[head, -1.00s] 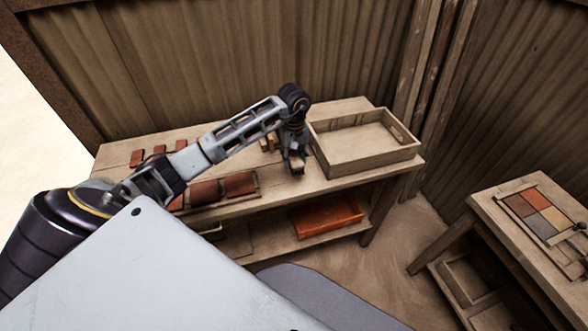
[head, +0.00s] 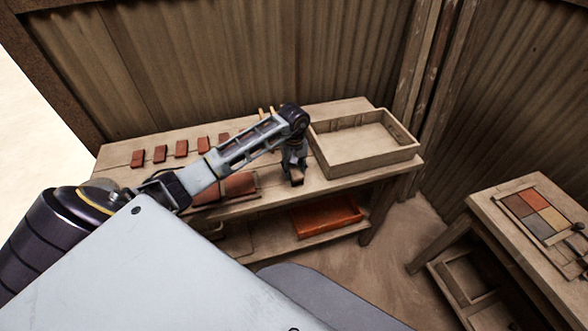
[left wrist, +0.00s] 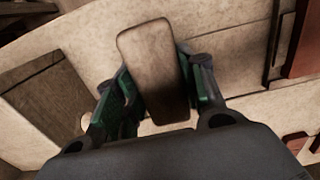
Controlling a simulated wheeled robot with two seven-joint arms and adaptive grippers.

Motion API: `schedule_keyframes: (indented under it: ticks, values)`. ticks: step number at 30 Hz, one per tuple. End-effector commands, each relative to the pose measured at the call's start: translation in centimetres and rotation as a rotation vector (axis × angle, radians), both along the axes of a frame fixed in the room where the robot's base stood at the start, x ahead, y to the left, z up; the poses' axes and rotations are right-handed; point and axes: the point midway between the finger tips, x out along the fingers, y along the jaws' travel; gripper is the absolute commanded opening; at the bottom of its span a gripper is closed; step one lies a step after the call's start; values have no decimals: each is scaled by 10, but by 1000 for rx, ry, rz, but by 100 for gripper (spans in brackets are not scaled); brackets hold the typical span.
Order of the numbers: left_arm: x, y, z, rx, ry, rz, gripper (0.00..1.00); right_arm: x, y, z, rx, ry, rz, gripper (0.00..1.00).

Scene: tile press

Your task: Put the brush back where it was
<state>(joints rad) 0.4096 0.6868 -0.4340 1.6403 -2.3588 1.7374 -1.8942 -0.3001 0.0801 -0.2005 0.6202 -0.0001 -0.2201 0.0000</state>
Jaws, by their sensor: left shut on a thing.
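My left gripper (head: 295,172) is over the long wooden bench (head: 360,183), just left of the wooden tray. It points down and is shut on the brush (left wrist: 152,62), whose brown, rounded block shows between the green finger pads in the left wrist view. In the head view the brush (head: 296,180) shows only as a small brown end below the fingers. I cannot tell whether it touches the bench top. My right gripper is not in view.
An empty-looking wooden tray (head: 345,165) stands at the bench's right end. Several small red tiles (head: 160,153) line the back; larger red tiles (head: 240,186) lie in front, partly behind my arm. An orange bin (head: 325,215) is on the shelf below. A side table (head: 485,205) holds coloured tiles.

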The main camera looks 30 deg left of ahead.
Motion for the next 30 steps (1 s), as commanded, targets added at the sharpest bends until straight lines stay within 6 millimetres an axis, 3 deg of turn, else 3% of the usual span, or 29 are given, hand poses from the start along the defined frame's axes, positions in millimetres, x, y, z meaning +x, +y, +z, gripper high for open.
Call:
schedule_keyframes:
  ticks: [16, 17, 21, 30]
  values:
    - [0, 0, -8, 0, -1, -1, 10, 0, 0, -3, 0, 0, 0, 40]
    - [0, 0, -9, 0, -1, -1, 41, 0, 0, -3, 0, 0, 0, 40]
    - [0, 0, -8, -1, -1, 0, 59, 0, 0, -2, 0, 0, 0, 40]
    - [0, 0, -8, -1, -1, -1, 61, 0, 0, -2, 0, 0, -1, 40]
